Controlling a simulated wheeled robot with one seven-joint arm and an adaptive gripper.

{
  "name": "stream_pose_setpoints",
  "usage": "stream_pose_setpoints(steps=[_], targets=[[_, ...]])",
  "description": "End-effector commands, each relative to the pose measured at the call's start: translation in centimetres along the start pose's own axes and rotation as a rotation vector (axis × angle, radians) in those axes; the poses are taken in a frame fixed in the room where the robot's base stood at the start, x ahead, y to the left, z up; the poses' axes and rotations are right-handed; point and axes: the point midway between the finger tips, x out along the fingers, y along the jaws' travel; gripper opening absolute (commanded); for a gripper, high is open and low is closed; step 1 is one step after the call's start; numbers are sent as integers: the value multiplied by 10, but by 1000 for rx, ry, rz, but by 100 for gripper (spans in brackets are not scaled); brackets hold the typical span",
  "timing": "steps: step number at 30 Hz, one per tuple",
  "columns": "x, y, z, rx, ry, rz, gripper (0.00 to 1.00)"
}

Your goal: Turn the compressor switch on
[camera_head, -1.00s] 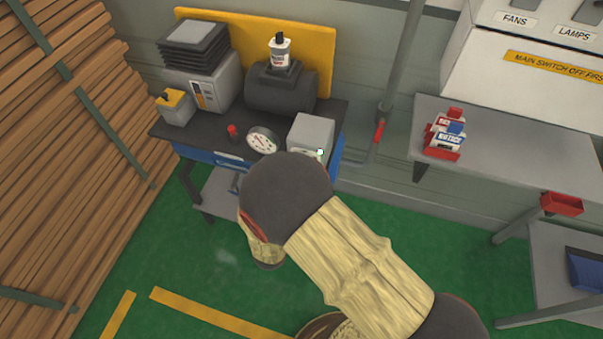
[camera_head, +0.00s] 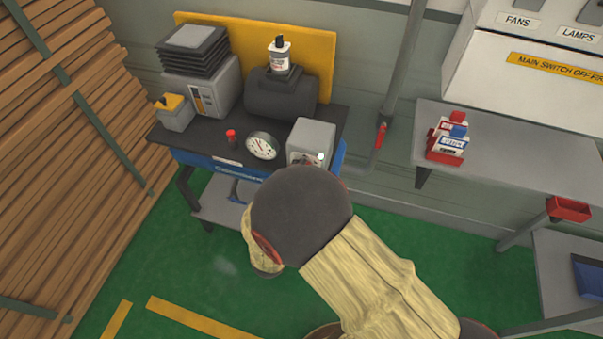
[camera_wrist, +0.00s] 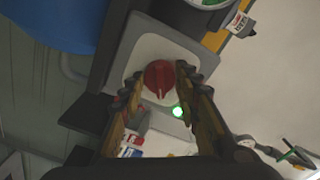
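The compressor switch is a red round knob (camera_wrist: 160,78) on a pale plate, on the front of a grey box. The grey box (camera_head: 313,136) stands at the right end of the compressor bench. A small green light glows beside the knob in both views. In the wrist view my gripper (camera_wrist: 161,86) has its fingers apart, one on each side of the knob. I cannot tell whether they touch it. In the head view my forearm and wrist hide the gripper and the box's lower front.
A dial gauge (camera_head: 262,146) and a small red valve (camera_head: 231,136) sit left of the box. A black tank (camera_head: 280,93) with a bottle on top stands behind. A grey pipe with a red handle (camera_head: 380,134) runs close on the right. Green floor is clear in front.

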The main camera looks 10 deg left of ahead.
Motion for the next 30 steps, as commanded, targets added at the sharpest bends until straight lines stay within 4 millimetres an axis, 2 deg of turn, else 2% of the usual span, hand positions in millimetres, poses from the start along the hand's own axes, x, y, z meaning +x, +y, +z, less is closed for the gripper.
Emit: stream_pose_setpoints(steps=[9,20,23,30], targets=[[0,0,0,-1,0,0,51],[-4,0,1,-1,-2,0,51],[-16,0,1,-1,-3,0,51],[-62,-1,2,-2,-6,-3,51]])
